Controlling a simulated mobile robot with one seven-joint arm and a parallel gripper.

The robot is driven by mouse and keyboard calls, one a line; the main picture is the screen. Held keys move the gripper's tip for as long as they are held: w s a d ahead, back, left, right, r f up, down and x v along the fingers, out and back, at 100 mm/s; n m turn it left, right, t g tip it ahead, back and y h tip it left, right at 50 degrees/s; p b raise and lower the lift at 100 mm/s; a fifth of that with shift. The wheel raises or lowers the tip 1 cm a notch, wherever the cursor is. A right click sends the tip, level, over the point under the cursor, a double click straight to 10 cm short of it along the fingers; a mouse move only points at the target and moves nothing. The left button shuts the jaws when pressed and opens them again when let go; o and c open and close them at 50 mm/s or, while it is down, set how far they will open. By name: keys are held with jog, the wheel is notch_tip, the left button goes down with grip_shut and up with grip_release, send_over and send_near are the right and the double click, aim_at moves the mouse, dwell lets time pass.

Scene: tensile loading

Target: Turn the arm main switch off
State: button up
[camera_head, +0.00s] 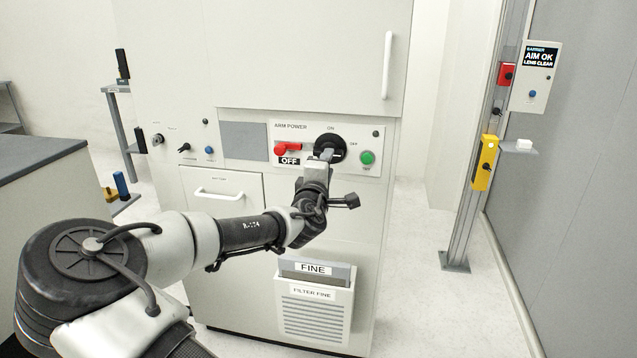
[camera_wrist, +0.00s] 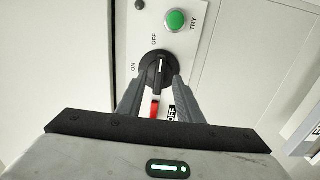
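The arm main switch (camera_head: 330,148) is a black round rotary knob on the ARM POWER panel, with ON printed above it and OFF to its right in the head view. In the wrist view the knob (camera_wrist: 158,72) shows a white mark pointing roughly up, nearer the OFF print than the ON print at left. My gripper (camera_head: 327,155) is at the knob, hiding its lower part in the head view. In the wrist view my two grey fingers (camera_wrist: 160,80) lie on either side of the knob; whether they press on its handle cannot be told.
A red lever (camera_head: 288,148) with an OFF plate sits left of the knob, and a green TRY button (camera_head: 367,157) sits right. A drawer handle (camera_head: 220,194) and a FILTER FINE box (camera_head: 315,306) are lower. A post with a yellow box (camera_head: 486,162) stands at right.

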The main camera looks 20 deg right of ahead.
jog(key=p+v, duration=0.2)
jog(key=v, duration=1.1)
